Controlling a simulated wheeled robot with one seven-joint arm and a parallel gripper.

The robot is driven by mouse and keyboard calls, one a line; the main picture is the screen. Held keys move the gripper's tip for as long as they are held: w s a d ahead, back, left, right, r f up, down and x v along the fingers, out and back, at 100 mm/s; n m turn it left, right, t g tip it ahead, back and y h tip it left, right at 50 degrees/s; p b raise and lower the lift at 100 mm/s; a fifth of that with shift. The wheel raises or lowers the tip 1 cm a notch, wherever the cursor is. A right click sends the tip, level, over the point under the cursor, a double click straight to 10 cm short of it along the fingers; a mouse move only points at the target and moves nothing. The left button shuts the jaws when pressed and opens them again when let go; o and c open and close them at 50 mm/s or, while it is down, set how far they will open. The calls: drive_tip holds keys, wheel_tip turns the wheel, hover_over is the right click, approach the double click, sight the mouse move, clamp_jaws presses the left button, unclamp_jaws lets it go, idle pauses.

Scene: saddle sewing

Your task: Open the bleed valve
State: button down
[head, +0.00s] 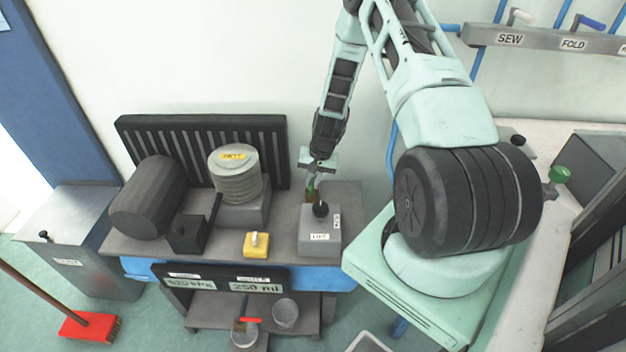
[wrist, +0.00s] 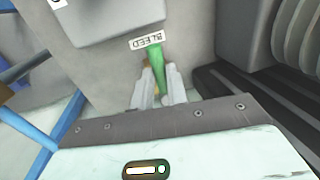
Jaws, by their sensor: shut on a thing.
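The bleed valve's green lever (wrist: 155,58) stands beside a white BLEED label (wrist: 147,41) in the wrist view. My gripper (wrist: 159,85) has its two pale fingers on either side of the lever and is shut on it. A brassy part (wrist: 147,78) shows by the left finger, mostly hidden. The lever's lower end is hidden by the fingers.
The LIFT box (head: 320,243) with a black-knobbed lever (head: 320,209) stands just in front of my gripper. A ribbed bellows (head: 236,178), a dark cylinder (head: 148,197) and a yellow switch block (head: 256,244) share the bench. A slatted black panel (head: 190,140) stands behind them.

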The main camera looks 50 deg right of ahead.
drive_tip(key=c, duration=1.4)
unclamp_jaws()
drive_tip(key=s+r, duration=0.1)
drive_tip(key=r, duration=0.4)
drive_tip(key=d+r+b, duration=0.1)
drive_tip(key=r, duration=0.5)
drive_tip(key=s+d+r, duration=0.1)
drive_tip(key=r, duration=0.5)
drive_tip(key=shift+s+d+b, duration=0.1)
drive_tip(key=shift+s+b, duration=0.2)
drive_tip(key=s+a+r+n, duration=0.1)
drive_tip(key=a+r+n, duration=0.2)
drive_tip(key=a, duration=0.7)
drive_tip(key=s+a+r+n+g, duration=0.1)
drive_tip(key=s+a+r+n, duration=0.15)
drive_tip(key=a, duration=0.75)
drive_tip(key=a+r+n, duration=0.4)
drive_tip(key=a, duration=0.6)
drive_tip(key=s+a+r+n, duration=0.1)
drive_tip(key=s+a+n, duration=0.1)
drive_tip(key=s, duration=0.4)
drive_tip(key=s+a+r+n, duration=0.1)
drive_tip(key=s+a+n, duration=0.2)
drive_tip(key=s+a, duration=0.2)
drive_tip(key=s+a+r+n, duration=0.1)
drive_tip(key=s+a+n, duration=0.2)
drive_tip(key=s, duration=0.3)
drive_tip(key=shift+s+a+r+g+h, duration=0.3)
drive_tip(key=shift+s+a+r+h, duration=0.05)
drive_tip(key=shift+a+h, duration=0.05)
